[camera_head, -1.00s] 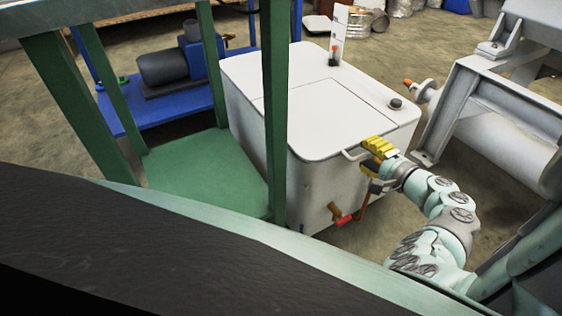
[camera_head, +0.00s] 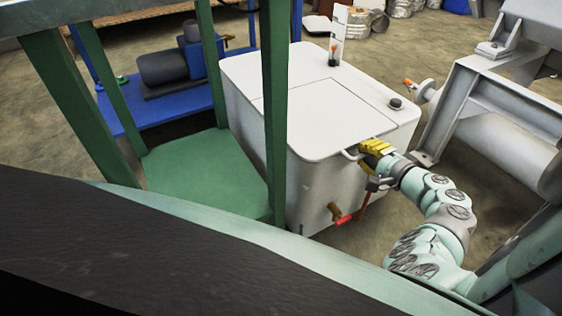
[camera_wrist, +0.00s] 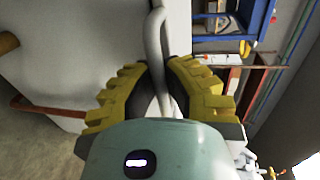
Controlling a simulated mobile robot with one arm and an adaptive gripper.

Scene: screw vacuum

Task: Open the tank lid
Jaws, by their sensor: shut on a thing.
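The white tank (camera_head: 330,180) stands in the middle of the head view. Its flat lid (camera_head: 325,118) lies down on the top and looks closed. A light grey bar handle (camera_head: 350,154) sticks out at the lid's front edge. The handle (camera_wrist: 154,45) also runs down between the fingers in the wrist view. My gripper (camera_head: 374,149) has yellow fingers and is at the front right of the tank. In the wrist view my gripper (camera_wrist: 163,88) is shut on the handle, one finger on each side. The fingertips hide part of the handle in the head view.
A green frame with posts (camera_head: 275,110) stands in front of the tank's left part. A red-handled valve (camera_head: 343,219) sticks out low on the tank's front. Grey machinery (camera_head: 500,120) stands close on the right. A black knob (camera_head: 395,103) sits on the tank top.

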